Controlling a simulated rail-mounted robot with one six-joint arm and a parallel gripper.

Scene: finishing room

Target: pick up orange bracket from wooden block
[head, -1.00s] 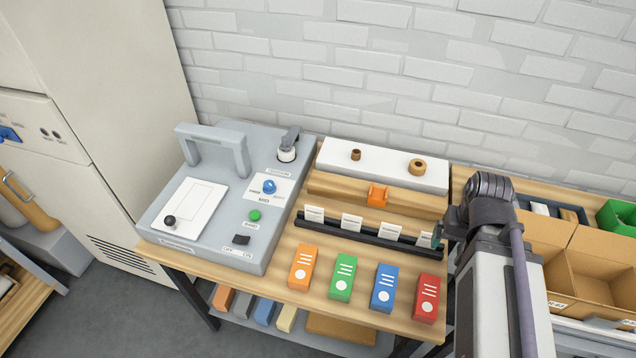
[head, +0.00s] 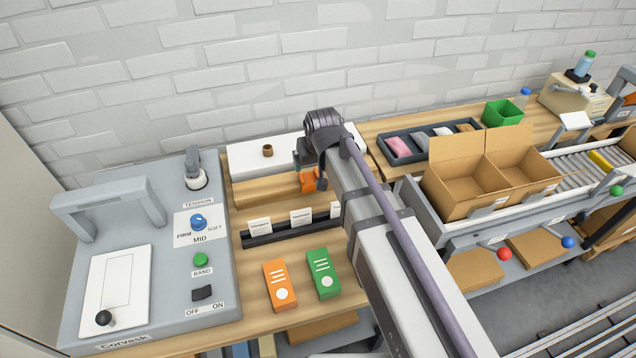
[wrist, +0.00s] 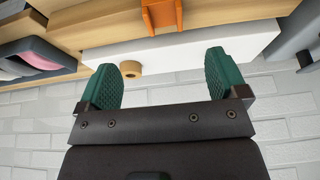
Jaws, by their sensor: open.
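The orange bracket (head: 307,181) sits on the wooden block (head: 262,191), partly hidden behind my arm in the head view. In the wrist view, the bracket (wrist: 162,14) is cut by the top edge, on the wooden block (wrist: 105,24). My gripper (wrist: 164,72) shows two green fingers, spread apart with nothing between them. The bracket lies beyond the fingertips, roughly in line with the gap. In the head view the fingers are mostly hidden by my arm.
A white ledge (head: 243,157) with a brown ring (head: 267,151) stands behind the block. A black card rack (head: 262,239) lies in front. A grey machine (head: 75,262) stands left. Cardboard boxes (head: 461,190) and a dark tray (head: 397,132) are at right.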

